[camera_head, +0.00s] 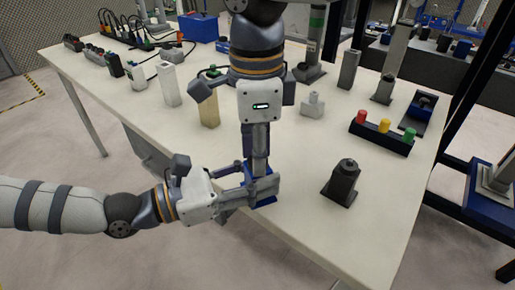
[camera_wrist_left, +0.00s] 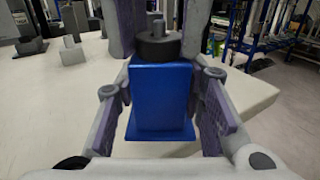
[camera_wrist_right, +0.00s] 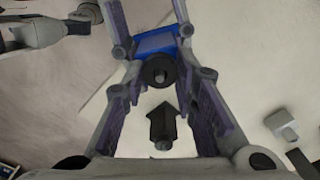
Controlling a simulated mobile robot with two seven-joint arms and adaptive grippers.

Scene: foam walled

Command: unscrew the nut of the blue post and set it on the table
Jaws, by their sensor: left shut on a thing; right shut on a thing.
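The blue post (camera_wrist_left: 160,98) stands upright near the table's front edge. Its base (camera_head: 265,203) shows below my grippers in the head view. The dark round nut (camera_wrist_left: 158,47) sits at the top of the post, with a threaded stud sticking up through it. My left gripper (camera_head: 262,186) comes in from the side and is shut on the blue post. My right gripper (camera_head: 256,165) points down from above and is shut on the nut. The nut also shows between the right fingers in the right wrist view (camera_wrist_right: 158,72). The head view hides it.
A black post (camera_head: 342,183) stands to the right on the white table (camera_head: 300,235). Behind it is a dark block with red, yellow and green knobs (camera_head: 382,132). A beige block (camera_head: 209,110) and a small grey piece (camera_head: 312,105) stand farther back. Table around the black post is bare.

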